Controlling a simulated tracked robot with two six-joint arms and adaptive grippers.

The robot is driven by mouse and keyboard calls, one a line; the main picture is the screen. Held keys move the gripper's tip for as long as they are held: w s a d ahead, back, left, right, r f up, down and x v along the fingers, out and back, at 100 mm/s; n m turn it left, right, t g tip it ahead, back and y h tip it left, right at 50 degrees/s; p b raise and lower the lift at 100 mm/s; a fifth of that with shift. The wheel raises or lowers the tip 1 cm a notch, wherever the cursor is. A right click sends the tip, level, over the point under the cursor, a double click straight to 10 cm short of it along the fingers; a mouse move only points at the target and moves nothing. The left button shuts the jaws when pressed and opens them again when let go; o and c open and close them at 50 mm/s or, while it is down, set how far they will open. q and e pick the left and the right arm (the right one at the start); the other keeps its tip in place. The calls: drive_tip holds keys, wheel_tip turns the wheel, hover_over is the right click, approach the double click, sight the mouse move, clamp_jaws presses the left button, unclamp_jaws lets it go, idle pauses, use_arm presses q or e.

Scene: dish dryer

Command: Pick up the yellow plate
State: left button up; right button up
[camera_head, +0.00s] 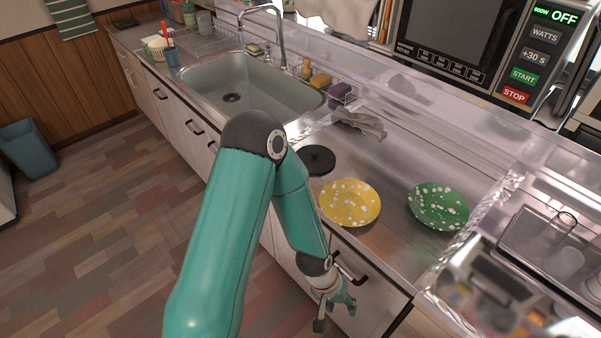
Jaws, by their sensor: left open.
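The yellow plate (350,203) with white speckles lies flat on the steel counter, near its front edge, in the head view. My left gripper (334,315) is open and empty. It hangs in front of the counter, below and in front of the yellow plate, near a cabinet door, and does not touch the plate. My teal left arm passes close to the plate's left side. My right gripper is not in view.
A green speckled plate (438,206) lies to the right of the yellow one. A black round lid (317,160) and a grey cloth (359,124) lie behind. The sink (235,88) is at the left. A microwave (462,45) stands at the back right.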

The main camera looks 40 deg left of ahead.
sight(329, 212)
use_arm(q)
drive_tip(key=w+a+r+n+t+p, duration=0.1)
drive_tip(key=w+a+r+n, duration=0.1)
drive_tip(key=a+r, duration=0.4)
drive_tip(key=w+a+r+n+t+y+p, duration=0.1)
drive_tip(key=a+r+n, duration=0.3)
drive_tip(key=r, duration=0.8)
drive_tip(key=w+a+r+n+t+p, duration=0.1)
drive_tip(key=w+a+r+n, duration=0.1)
drive_tip(key=a+r, duration=0.7)
drive_tip(key=shift+w+n+y, duration=0.4)
drive_tip(key=shift+w, duration=0.4)
drive_tip(key=shift+f, duration=0.1)
drive_tip(key=p+x, duration=0.1)
drive_tip(key=x, duration=1.6)
clamp_jaws()
